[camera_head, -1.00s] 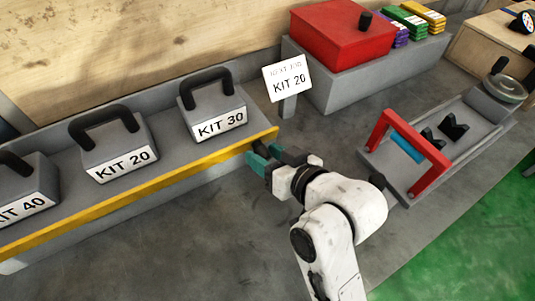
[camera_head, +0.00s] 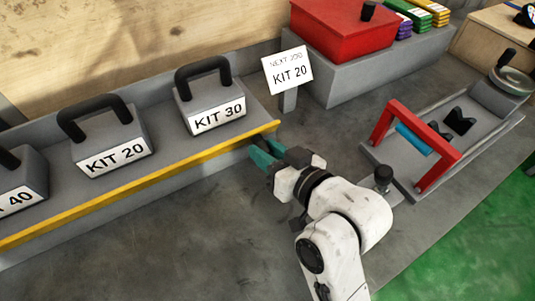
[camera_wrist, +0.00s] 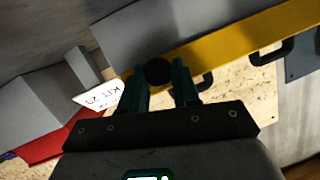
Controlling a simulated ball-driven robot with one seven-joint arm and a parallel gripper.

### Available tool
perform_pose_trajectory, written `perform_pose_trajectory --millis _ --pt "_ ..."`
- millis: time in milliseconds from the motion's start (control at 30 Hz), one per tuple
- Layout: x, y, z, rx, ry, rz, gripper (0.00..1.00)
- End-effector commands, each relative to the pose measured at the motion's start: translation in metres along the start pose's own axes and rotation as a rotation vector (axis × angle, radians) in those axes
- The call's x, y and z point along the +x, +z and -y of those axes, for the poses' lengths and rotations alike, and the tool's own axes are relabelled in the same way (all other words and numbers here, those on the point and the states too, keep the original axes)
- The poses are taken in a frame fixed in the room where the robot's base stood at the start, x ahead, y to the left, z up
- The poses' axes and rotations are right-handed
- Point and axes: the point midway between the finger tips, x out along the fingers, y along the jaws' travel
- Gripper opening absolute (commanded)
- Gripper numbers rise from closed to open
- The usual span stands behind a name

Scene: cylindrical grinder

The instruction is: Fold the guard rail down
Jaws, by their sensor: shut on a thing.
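The yellow guard rail (camera_head: 150,180) runs along the front edge of the grey shelf and stands raised in front of the kits. It also crosses the wrist view (camera_wrist: 225,40) on a slant. My gripper (camera_head: 256,152) is at the rail's right end, just below its yellow face in the head view. In the wrist view, a round black knob (camera_wrist: 158,71) shows between the fingers of my gripper (camera_wrist: 162,80), at the rail's edge. My gripper is shut on this knob. The fingertips partly hide the contact.
Kit blocks labelled KIT 20 (camera_head: 112,150) and KIT 30 (camera_head: 212,105) stand on the shelf behind the rail. A KIT 20 sign (camera_head: 288,70) and a red box (camera_head: 340,32) are behind my gripper. A red frame (camera_head: 400,140) stands at right. Floor before the shelf is clear.

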Motion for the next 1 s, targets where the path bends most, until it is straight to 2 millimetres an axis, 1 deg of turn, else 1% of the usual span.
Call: perform_pose_trajectory --millis 300,333,567,600,867,967,1000 --pt "0.000 0.000 0.000 -0.001 -0.001 -0.007 0.00" --pt "0.000 0.000 0.000 -0.001 -0.001 -0.006 0.33" --pt "0.000 0.000 0.000 -0.001 -0.001 -0.006 0.55" --pt "0.000 0.000 0.000 -0.001 -0.001 -0.006 0.56" --pt "-0.003 0.000 0.000 -0.001 0.000 -0.006 0.56" --pt "-0.011 0.000 -0.001 0.000 0.001 -0.006 0.56" --pt "-0.017 0.000 -0.001 0.000 0.001 -0.006 0.56"
